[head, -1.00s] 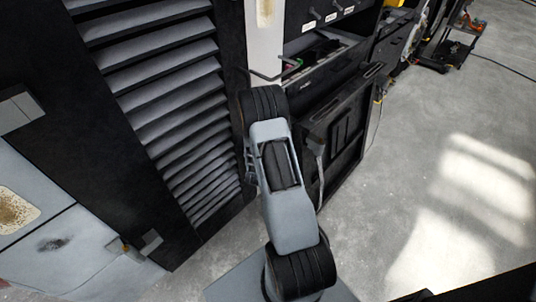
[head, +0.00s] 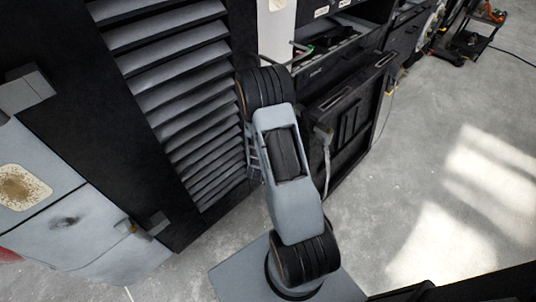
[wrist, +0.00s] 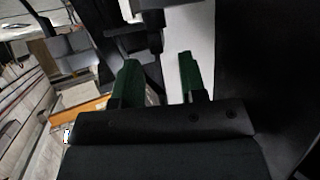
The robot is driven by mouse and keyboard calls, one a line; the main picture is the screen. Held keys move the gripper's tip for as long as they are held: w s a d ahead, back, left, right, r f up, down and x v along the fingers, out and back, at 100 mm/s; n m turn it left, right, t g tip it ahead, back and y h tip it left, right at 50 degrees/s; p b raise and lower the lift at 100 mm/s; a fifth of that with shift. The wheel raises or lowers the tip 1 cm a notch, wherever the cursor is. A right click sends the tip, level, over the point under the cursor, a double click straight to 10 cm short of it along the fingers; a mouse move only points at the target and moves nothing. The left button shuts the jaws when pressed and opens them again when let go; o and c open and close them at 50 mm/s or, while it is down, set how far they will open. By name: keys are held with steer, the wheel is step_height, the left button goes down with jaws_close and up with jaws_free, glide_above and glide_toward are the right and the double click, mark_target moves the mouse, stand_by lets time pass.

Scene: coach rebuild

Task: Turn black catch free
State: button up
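In the wrist view my gripper (wrist: 158,62) shows two green fingers, apart, with no object held between them. A black upright piece (wrist: 154,30) stands just beyond the fingertips, in line with the gap, in front of a pale panel. It may be the black catch, but I cannot be sure. It appears apart from both fingers. In the head view my arm hides the gripper, and I cannot make out the catch there.
A black louvred panel (head: 180,110) stands left of my arm. An open black cabinet (head: 340,65) with a lowered black panel (head: 345,125) stands beyond it to the right. The grey floor (head: 440,130) at right is clear. A cart (head: 468,40) stands far off.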

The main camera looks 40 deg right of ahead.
steer(key=p+v, duration=0.1)
steer(key=v, duration=0.7)
steer(key=shift+s+a, duration=0.25)
steer(key=shift+a, duration=0.05)
